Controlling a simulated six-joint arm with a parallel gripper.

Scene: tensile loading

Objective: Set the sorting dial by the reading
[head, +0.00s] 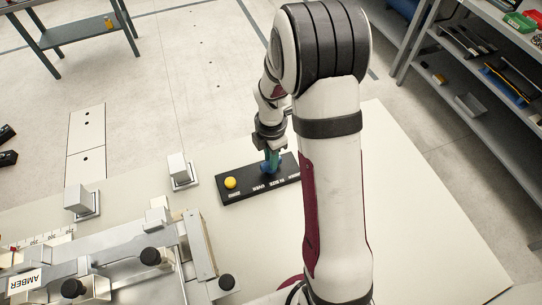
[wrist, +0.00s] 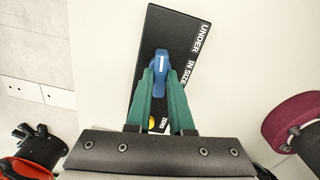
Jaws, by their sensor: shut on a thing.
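A black panel (head: 247,188) lies on the pale table and carries a yellow button (head: 230,183) and a blue dial (wrist: 160,60). My gripper (head: 271,161) reaches down onto the panel. In the wrist view its green fingers (wrist: 161,78) are shut on the blue dial, one on each side. A white mark shows on the dial, roughly along the panel's length. The yellow button (wrist: 152,122) is partly covered there.
A metal test rig (head: 130,262) with black knobs stands at the lower left, with an AMBER label (head: 25,281) and a numbered scale (head: 40,240). Two small grey blocks on plates (head: 180,170) (head: 80,201) stand left of the panel. Shelves (head: 470,100) stand at the right.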

